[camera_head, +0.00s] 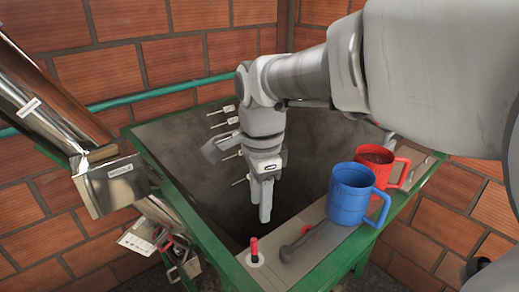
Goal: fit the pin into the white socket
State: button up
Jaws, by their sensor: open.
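A red pin (254,246) stands roughly upright at the front corner of the green-framed hopper. Its lower end is at the white socket (256,261), a small round white piece on the rim. I cannot tell how deep the pin sits in it. My gripper (260,214) hangs pointing down over the dark hopper opening, above and slightly behind the red pin. It is apart from the pin and holds nothing that I can see. The gap between its fingers is hard to make out from this side.
A blue mug (349,197) and a red mug (376,156) stand on the hopper's right ledge. A dark grey tool (308,242) lies between the blue mug and the pin. A metal chute (111,184) is at left. Several tagged rods line the hopper. Brick walls enclose the back.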

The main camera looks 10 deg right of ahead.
jog(key=s+d+r+n+t, duration=0.1)
jog(key=s+d+n+t, duration=0.4)
jog(key=s+d+n, duration=0.4)
jog(key=s+n, duration=0.2)
jog(key=n, duration=0.4)
jog(key=shift+s+d, duration=0.25)
jog(key=shift+d, duration=0.05)
